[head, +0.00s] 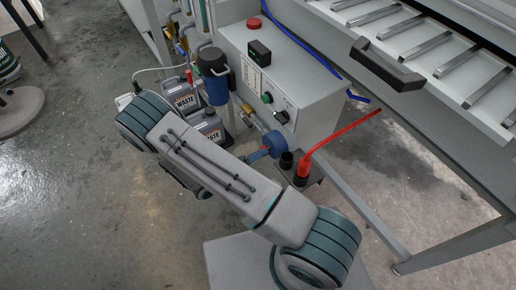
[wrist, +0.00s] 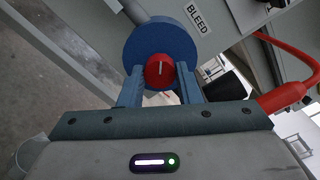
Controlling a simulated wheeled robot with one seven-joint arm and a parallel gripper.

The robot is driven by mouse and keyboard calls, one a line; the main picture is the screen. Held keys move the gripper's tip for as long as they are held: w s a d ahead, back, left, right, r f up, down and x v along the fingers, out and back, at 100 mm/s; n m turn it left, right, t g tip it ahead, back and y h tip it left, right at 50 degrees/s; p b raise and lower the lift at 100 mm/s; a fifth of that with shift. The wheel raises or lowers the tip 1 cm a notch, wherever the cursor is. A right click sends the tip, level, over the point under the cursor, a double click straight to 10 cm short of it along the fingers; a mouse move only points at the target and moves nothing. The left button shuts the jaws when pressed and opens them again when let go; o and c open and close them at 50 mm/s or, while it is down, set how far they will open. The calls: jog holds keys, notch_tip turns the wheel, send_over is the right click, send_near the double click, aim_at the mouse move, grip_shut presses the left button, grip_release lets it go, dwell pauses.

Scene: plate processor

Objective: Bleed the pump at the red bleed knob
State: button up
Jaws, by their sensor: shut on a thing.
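The red bleed knob (wrist: 159,71) sits at the front of the round blue pump head (wrist: 160,40) in the wrist view. It carries a pale line that stands close to upright in the picture. My gripper (wrist: 160,78) has its two blue fingers shut on the knob, one on each side. A white BLEED label (wrist: 198,17) is on the grey surface to the upper right. In the head view the blue pump head (head: 274,143) is at the lower front of the grey control box, beyond my arm. The knob cannot be made out there.
A red hose (head: 340,133) rises from a fitting just right of the pump. The grey control box (head: 268,75) stands behind it. Waste bottles (head: 187,101) and a blue filter (head: 214,75) are to the left. Open floor lies at far left.

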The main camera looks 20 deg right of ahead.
jog(key=shift+n+p, duration=1.85)
jog(key=shift+n, duration=2.35)
jog(key=o, duration=1)
jog(key=shift+c, duration=0.2)
jog(key=v, duration=1.4)
jog(key=shift+p, duration=0.35)
jog(key=shift+r, duration=0.1)
